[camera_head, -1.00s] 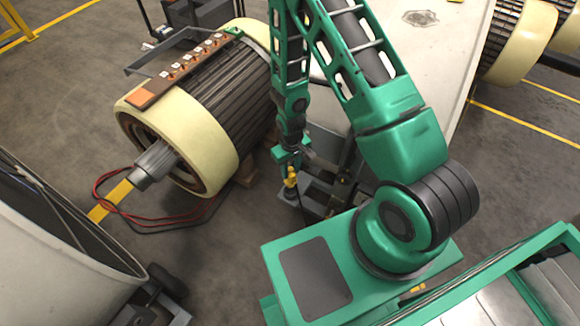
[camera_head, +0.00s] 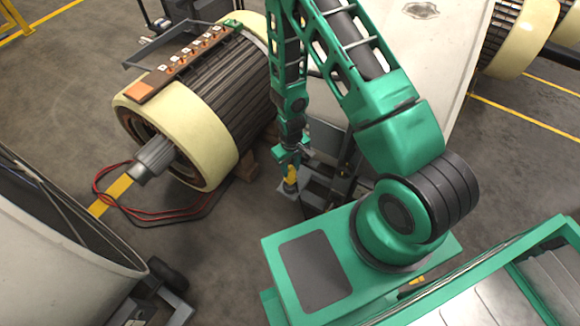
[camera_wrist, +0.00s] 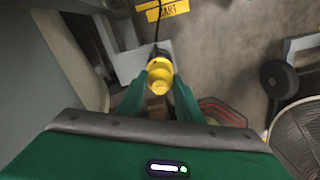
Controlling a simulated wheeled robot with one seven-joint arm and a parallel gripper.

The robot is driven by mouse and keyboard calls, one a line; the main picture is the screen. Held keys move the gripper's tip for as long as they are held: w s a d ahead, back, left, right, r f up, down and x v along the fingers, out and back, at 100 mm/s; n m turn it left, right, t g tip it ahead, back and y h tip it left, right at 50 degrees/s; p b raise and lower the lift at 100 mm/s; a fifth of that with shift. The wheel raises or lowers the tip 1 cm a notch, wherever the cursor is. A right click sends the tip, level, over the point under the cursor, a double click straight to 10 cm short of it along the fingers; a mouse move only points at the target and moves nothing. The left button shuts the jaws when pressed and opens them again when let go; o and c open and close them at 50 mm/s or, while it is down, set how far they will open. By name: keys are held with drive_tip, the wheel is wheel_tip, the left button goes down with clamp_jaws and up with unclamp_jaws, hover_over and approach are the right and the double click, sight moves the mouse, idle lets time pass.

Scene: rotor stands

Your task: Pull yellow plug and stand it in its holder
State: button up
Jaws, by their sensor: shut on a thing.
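The yellow plug (camera_head: 291,176) hangs below my gripper in the head view, above or in front of a grey plate. In the wrist view the yellow plug (camera_wrist: 160,72) sits between the two green fingers. My gripper (camera_wrist: 157,88) is shut on it; it also shows at the end of the arm in the head view (camera_head: 291,162). A black cable (camera_wrist: 157,28) runs from the plug toward the top of the wrist view. I cannot make out the plug's holder for certain.
A large rotor (camera_head: 190,110) lies at the left, with red and black cables (camera_head: 150,212) on the floor. A grey cart (camera_head: 325,185) stands close by the gripper. A pale drum (camera_head: 60,250) is at lower left.

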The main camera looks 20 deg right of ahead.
drive_tip(key=shift+f, duration=2.35)
idle(1.1)
drive_tip(key=o, duration=1.1)
drive_tip(key=shift+r, duration=0.1)
wheel_tip(320, 180, up, 11)
drive_tip(key=shift+w+f, duration=0.1)
drive_tip(key=shift+f, duration=0.1)
idle(0.3)
